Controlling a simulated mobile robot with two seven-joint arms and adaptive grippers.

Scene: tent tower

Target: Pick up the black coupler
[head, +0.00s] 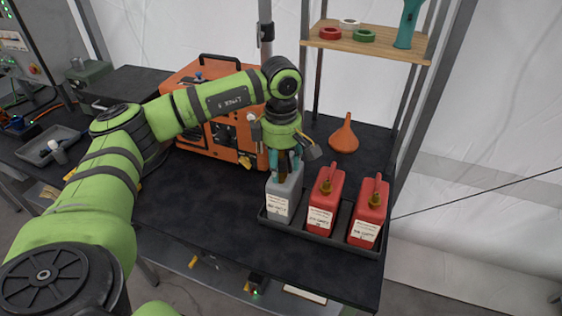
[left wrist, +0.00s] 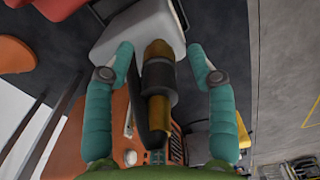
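A black coupler (left wrist: 158,82) with brass ends stands at the grey jug (left wrist: 145,30) in the left wrist view. The same grey jug (head: 284,190) is at the left end of the black tray (head: 310,236) in the head view, where my gripper covers its top. My left gripper (head: 285,165) points down over this jug. In the left wrist view its two teal fingers (left wrist: 160,52) are spread on either side of the coupler, with gaps visible on both sides. My right gripper is not in view.
Two red jugs (head: 325,203) (head: 368,212) with brass fittings stand beside the grey jug. An orange generator (head: 205,140) is behind and left, and an orange funnel (head: 344,138) behind. A wooden shelf (head: 380,47) is above at the right. The dark table's left front is clear.

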